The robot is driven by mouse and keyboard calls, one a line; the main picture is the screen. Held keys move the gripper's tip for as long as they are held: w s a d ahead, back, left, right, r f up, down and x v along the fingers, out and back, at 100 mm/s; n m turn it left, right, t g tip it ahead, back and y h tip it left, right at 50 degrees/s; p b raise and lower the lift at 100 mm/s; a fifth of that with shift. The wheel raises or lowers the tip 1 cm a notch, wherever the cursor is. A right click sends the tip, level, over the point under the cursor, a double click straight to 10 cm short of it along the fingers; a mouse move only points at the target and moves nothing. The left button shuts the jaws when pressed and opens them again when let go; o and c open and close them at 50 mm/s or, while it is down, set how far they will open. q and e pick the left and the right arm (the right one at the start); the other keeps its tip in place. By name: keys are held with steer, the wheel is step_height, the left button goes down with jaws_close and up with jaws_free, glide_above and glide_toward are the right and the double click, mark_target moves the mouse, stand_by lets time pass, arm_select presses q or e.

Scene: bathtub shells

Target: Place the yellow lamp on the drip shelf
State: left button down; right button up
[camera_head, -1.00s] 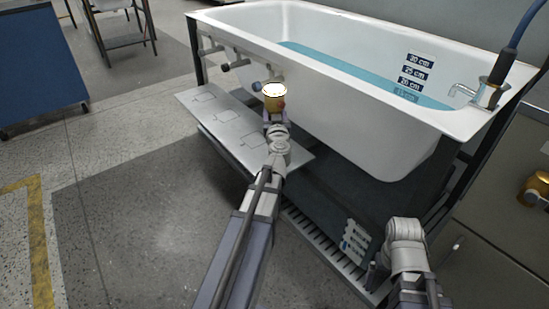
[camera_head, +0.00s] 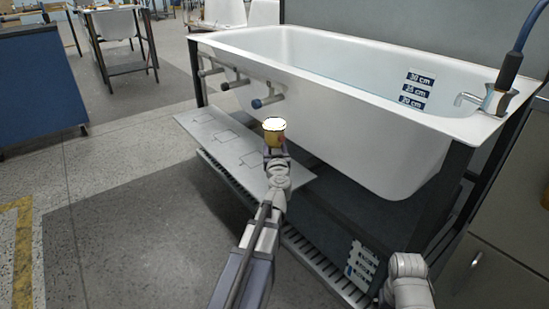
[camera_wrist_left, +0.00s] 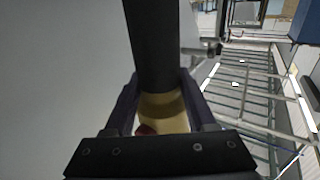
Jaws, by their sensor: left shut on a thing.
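The yellow lamp (camera_head: 274,136) is a short yellow cylinder with a bright white top and a reddish spot on its side. My left gripper (camera_head: 275,154) is shut on it and holds it upright in front of the tub wall. In the left wrist view the lamp (camera_wrist_left: 163,113) sits between the two fingers, with a dark column above it that I cannot place. The drip shelf (camera_head: 207,131) is a pale metal plate with square outlines, under the taps. The lamp overlaps its right part in the picture; the gap between them cannot be judged. My right gripper is out of view.
The white bathtub (camera_head: 330,130) stands in a dark frame. Several taps (camera_head: 268,101) stick out of its side above the shelf. A slatted grate (camera_head: 318,262) runs below. A blue cabinet (camera_head: 40,85) stands at left, with open floor in front.

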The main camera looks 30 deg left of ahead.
arm_select(q)
steer(key=shift+f+b, duration=1.15)
steer(key=shift+f, duration=0.4)
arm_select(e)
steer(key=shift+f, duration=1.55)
arm_select(q)
steer(key=shift+f, duration=0.1)
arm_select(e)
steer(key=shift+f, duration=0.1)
arm_select(q)
steer(key=shift+f, duration=0.15)
steer(key=shift+c, duration=1.1)
jaws_free()
steer(key=shift+r, duration=0.2)
